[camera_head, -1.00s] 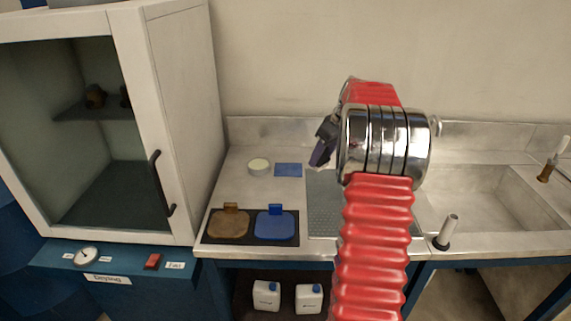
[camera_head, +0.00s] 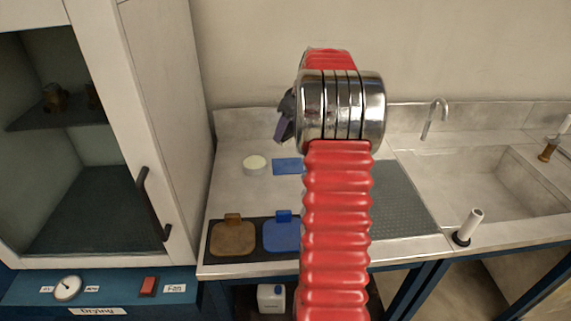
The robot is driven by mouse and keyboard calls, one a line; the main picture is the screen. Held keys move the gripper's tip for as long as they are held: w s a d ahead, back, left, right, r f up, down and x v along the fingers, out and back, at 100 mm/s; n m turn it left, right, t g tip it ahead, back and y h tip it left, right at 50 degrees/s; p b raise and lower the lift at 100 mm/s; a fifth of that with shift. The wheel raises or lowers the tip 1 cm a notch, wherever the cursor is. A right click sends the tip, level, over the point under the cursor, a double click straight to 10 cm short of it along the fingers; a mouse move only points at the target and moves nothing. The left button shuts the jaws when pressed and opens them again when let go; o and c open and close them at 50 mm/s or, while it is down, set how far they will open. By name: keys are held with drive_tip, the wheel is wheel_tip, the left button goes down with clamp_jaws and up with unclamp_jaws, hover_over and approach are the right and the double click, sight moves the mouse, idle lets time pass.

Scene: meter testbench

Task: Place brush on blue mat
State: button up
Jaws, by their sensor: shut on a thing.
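My gripper (camera_head: 284,124) is at the left end of the chrome wrist, above the back of the metal counter. Only a dark purplish part of it shows. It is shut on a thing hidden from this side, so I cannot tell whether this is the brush. A small flat blue mat (camera_head: 287,166) lies on the counter just below my gripper in the picture, beside a round pale dish (camera_head: 255,165). A larger blue tabbed pad (camera_head: 281,237) lies nearer the front, partly hidden by my red arm.
A brown tabbed pad (camera_head: 233,238) shares a black tray (camera_head: 213,238) with the blue one. The white cabinet (camera_head: 165,120) stands left. The sink (camera_head: 480,180) is right, with white-handled items (camera_head: 468,227) on its rim and a tap (camera_head: 432,118).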

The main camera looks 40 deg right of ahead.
sight(291, 138)
drive_tip(key=shift+s+d, duration=0.2)
drive_tip(key=shift+f, duration=0.2)
drive_tip(key=shift+s+f, duration=0.1)
drive_tip(key=shift+f, duration=2.15)
drive_tip(key=shift+f, duration=2.5)
drive_tip(key=shift+f, duration=0.1)
drive_tip(key=o, duration=1.1)
